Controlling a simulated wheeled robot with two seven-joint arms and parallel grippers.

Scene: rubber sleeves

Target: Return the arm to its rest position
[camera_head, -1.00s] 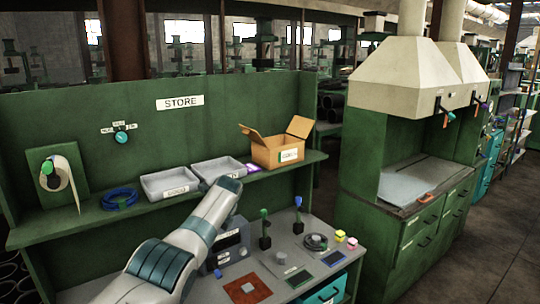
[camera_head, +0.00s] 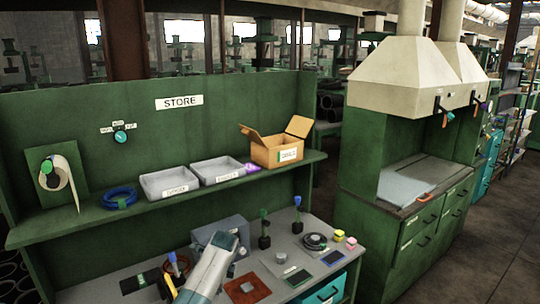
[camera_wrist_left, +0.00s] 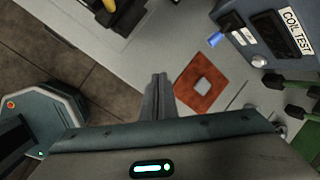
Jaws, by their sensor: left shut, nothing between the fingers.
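My left arm (camera_head: 208,272) comes in from the bottom of the head view and stands over the front of the bench. Its gripper cannot be made out there. In the left wrist view my left gripper (camera_wrist_left: 157,80) points up the picture, its fingers shut with nothing between them. The fingertips are beside a red square pad (camera_wrist_left: 184,92) with a pale centre, apparently above the bench top. My right gripper is not in view.
The bench top (camera_head: 215,287) holds a grey box (camera_head: 217,230), whose COIL TEST label (camera_wrist_left: 296,32) shows in the wrist view, and the red pad (camera_head: 262,291). The shelf above has grey trays (camera_head: 168,182), a blue coil (camera_head: 119,197) and an open carton (camera_head: 277,150). Floor (camera_wrist_left: 60,65) shows beyond the bench edge.

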